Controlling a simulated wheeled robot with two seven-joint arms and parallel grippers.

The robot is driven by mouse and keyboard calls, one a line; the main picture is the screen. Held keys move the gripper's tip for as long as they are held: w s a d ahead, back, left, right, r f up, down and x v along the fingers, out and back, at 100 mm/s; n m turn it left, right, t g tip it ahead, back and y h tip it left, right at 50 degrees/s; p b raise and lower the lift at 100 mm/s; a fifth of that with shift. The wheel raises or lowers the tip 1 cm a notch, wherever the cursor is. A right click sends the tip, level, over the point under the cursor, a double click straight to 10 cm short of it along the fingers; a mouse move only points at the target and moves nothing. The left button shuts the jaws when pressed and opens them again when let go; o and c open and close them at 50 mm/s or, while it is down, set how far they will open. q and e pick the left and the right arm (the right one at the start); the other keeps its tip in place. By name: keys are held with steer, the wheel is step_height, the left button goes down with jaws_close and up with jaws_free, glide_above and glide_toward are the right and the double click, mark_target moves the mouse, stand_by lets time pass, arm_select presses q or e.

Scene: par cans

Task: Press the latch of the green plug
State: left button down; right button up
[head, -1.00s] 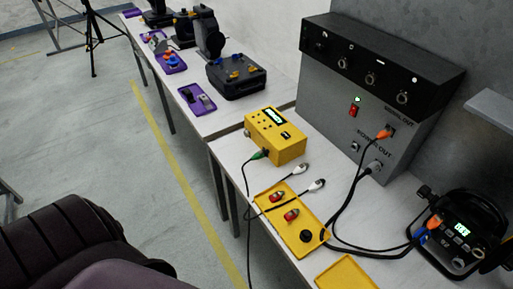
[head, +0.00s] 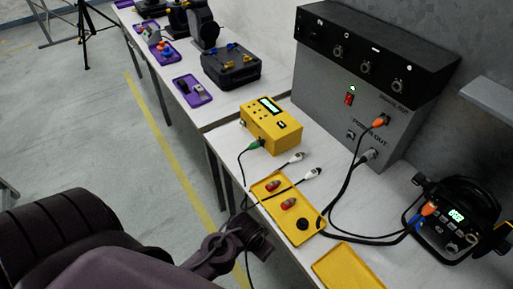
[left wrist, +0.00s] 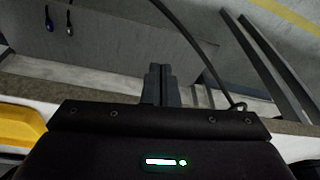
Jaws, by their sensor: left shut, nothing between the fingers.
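The green plug (head: 254,145) sits at the near left side of the yellow box (head: 272,124), with its black cable hanging over the table's edge. Its latch is too small to make out. My left gripper (head: 262,240) is low at the table's front edge, beside the yellow tray, well below and apart from the green plug. In the left wrist view its fingers (left wrist: 160,72) are shut together and empty. The green plug does not show in that view. My right gripper is not in view.
Two white-tipped plugs (head: 312,174) lie between the box and the yellow tray (head: 307,238), which holds red parts and a black knob. A large grey power unit (head: 372,85) stands behind. A black cable (left wrist: 205,50) passes close to the fingers.

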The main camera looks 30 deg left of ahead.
arm_select(q)
steer(key=w+r+m+t, duration=0.15)
steer(key=w+r, duration=0.25)
steer(key=r, duration=0.7)
steer(key=w+a+r+m+t, duration=0.25)
steer(key=w+m+t, duration=0.2)
steer(key=w, duration=0.85)
steer(key=w+a+r+m+h, duration=0.1)
steer(key=w+a+r+m, duration=0.1)
steer(key=w+a, duration=0.3)
steer(key=w+a+r+m+h, duration=0.1)
steer(key=w+a+r, duration=0.3)
steer(key=a, duration=0.8)
steer(key=shift+w+a+m, duration=0.15)
steer(key=shift+w+m, duration=0.4)
steer(key=shift+m, duration=0.05)
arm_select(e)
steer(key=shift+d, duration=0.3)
arm_select(q)
steer(key=shift+f, duration=0.1)
steer(key=b, duration=0.7)
glide_above(254, 143)
step_height(254, 143, down, 7)
steer(key=shift+s+r, duration=0.1)
steer(key=shift+r, duration=0.05)
steer(key=shift+f+b, duration=0.3)
steer(key=shift+f, duration=0.7)
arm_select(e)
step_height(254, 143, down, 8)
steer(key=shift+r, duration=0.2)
